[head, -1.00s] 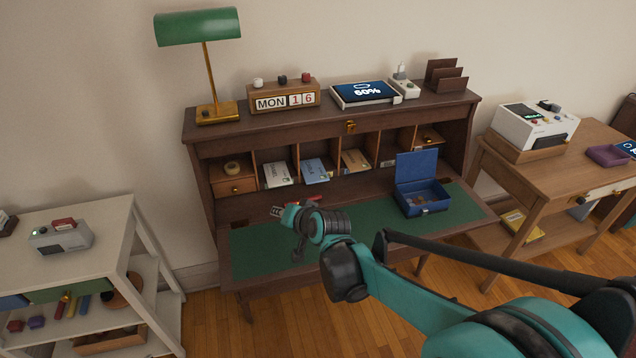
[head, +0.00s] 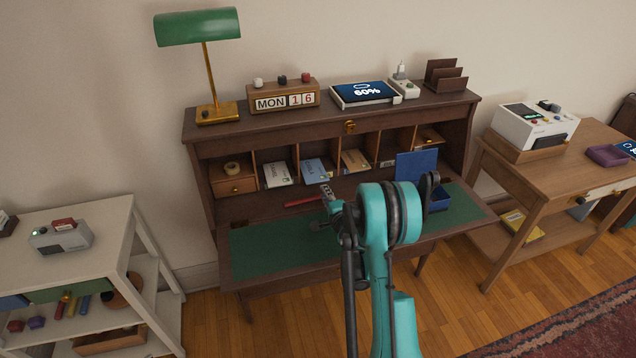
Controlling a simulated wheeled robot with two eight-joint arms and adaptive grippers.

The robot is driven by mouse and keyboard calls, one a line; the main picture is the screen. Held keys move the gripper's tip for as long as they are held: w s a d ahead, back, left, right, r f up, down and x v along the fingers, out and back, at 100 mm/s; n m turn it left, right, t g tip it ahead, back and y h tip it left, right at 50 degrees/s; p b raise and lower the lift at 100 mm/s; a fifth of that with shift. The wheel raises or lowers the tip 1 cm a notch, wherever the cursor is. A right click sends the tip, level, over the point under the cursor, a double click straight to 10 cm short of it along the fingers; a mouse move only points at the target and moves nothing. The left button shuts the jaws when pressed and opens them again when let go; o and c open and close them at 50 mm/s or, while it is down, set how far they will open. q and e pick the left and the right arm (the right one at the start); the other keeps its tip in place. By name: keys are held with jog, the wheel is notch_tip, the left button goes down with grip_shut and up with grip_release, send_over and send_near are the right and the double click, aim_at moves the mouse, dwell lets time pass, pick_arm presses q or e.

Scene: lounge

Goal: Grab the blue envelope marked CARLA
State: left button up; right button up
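A blue envelope (head: 314,168) lies in a pigeonhole of the desk, between white envelopes (head: 278,173) on its left and a tan one (head: 355,160) on its right. The writing on it is too small to read. My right gripper (head: 326,190) is just in front of and below the blue envelope, over the back of the writing surface, and appears apart from it. Its fingers are too small and foreshortened to tell open from shut. My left gripper is not in view.
A red stick-like object (head: 302,201) lies left of my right gripper. An open blue box (head: 438,201) stands on the green desk mat (head: 262,252), partly hidden by my arm. Pigeonhole dividers flank the envelopes. A lamp (head: 198,28), calendar and tablet stand on top.

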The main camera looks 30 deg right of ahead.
jog(key=x, duration=0.8)
jog(key=shift+w+f, duration=0.1)
jog(key=shift+w, duration=0.25)
grip_shut()
notch_tip(320, 180, up, 3)
jog(key=shift+f+p, duration=0.1)
jog(key=shift+p, duration=0.65)
jog(key=shift+f, duration=0.1)
jog(key=shift+s, duration=0.1)
jog(key=r+v, duration=0.2)
jog(key=v, duration=1.2)
jog(key=shift+r, duration=0.2)
